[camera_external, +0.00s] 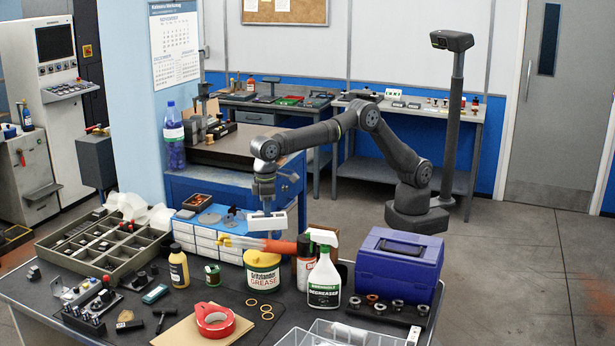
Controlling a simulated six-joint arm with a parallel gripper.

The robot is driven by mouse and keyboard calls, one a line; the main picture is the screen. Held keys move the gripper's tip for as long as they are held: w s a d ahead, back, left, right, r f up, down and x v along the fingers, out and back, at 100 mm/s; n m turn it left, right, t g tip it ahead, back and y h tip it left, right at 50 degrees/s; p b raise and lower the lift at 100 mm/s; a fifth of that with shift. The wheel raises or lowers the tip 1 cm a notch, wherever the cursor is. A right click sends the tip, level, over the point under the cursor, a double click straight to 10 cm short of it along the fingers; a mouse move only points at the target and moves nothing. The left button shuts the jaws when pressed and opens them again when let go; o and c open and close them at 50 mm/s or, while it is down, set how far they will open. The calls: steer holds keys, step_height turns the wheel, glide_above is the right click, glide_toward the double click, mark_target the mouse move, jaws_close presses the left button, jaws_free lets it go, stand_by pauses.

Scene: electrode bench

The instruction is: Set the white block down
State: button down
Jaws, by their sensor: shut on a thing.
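The white block (266,222) is a small, pale, oblong piece with a dark spot on its face, near the picture's middle. My gripper (267,209) points down and is shut on the block from above. The block appears above and behind the yellow-and-white grease tub (262,270), close to the right end of the white drawer unit (205,240). I cannot tell from this view how much space lies under the block. The fingertips are small and partly hidden by the block.
A compartment tray (105,245) is at left. Red tape (214,320) lies in front. An orange-handled tool (258,244) lies behind the tub.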

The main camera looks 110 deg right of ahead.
steer(key=s+a+r+m, duration=0.1)
steer(key=s+a+r, duration=0.1)
steer(key=a, duration=0.5)
steer(key=s+a+r+m, duration=0.1)
steer(key=s+a+r, duration=0.1)
steer(key=a, duration=0.6)
steer(key=shift+n, duration=0.8)
steer(key=w+d+f, duration=0.1)
steer(key=d, duration=0.4)
steer(key=w+d+f, duration=0.1)
steer(key=d, duration=0.4)
steer(key=w+d+f, duration=0.1)
steer(key=d+f, duration=0.1)
steer(key=d, duration=0.3)
steer(key=shift+w+d, duration=0.15)
steer(key=shift+w, duration=0.05)
steer(key=d+f+n, duration=0.1)
steer(key=d+f, duration=0.2)
steer(key=d, duration=0.6)
steer(key=s+d+f+n, duration=0.1)
steer(key=d+f+n, duration=0.1)
steer(key=d, duration=0.6)
steer(key=shift+s+d+f, duration=0.3)
steer(key=shift+d+f, duration=0.05)
steer(key=shift+f, duration=0.2)
steer(key=shift+a, duration=0.1)
